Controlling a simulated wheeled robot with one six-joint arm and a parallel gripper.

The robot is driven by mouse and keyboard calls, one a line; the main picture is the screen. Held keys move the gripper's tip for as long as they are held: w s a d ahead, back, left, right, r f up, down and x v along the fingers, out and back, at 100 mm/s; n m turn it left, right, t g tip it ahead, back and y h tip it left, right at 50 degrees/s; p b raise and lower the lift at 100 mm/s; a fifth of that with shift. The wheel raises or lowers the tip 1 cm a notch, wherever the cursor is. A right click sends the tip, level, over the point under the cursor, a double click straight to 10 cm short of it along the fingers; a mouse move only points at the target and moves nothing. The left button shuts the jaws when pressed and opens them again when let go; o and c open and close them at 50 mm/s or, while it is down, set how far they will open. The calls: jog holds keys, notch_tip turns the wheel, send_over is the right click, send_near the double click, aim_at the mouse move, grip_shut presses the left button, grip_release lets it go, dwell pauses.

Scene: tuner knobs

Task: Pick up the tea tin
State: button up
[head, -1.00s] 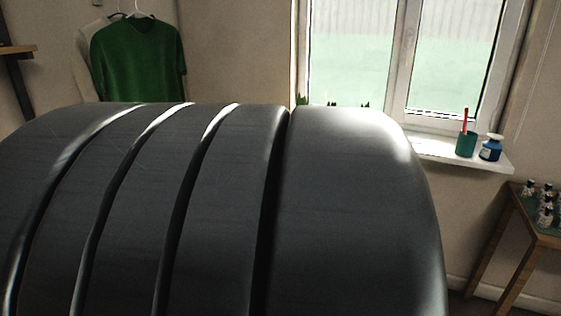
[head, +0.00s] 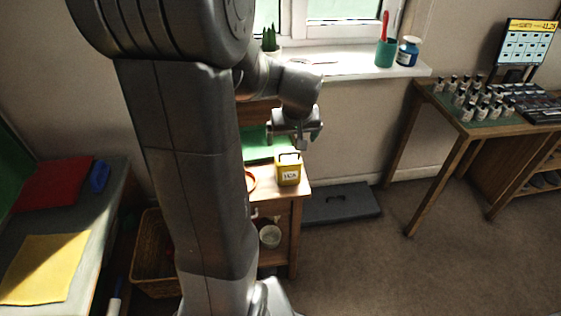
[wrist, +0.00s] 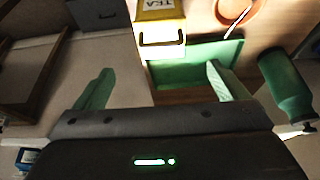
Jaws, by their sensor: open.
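The tea tin (head: 288,176) is a yellow box with a white label and a dark handle. It stands upright near the right front corner of a small wooden cabinet. In the wrist view the tin (wrist: 160,12) is at the top centre, beyond my fingertips. My gripper (head: 298,140) is just above and behind the tin in the head view, apart from it. In the wrist view my gripper (wrist: 160,84) is open, its two fingers spread wide with nothing between them.
A green thing (head: 257,147) lies behind the tin, and a green bottle (wrist: 287,85) is right of my fingers. A reddish round dish (head: 251,181) is left of the tin. A dark box (head: 342,203) lies on the floor beside the cabinet. Paint bottles (head: 470,105) crowd the right table.

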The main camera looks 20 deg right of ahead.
aim_at(288, 158)
jog(key=b+x, duration=0.1)
jog(key=x, duration=0.6)
jog(key=shift+f, duration=0.25)
jog(key=shift+a+b+x, duration=0.15)
jog(key=shift+x, duration=1.15)
jog(key=shift+a+b+x, duration=0.1)
jog(key=shift+b+x, duration=0.05)
jog(key=shift+x, duration=1.2)
jog(key=shift+s+f, duration=0.1)
jog(key=shift+s, duration=0.05)
jog(key=c, duration=1.2)
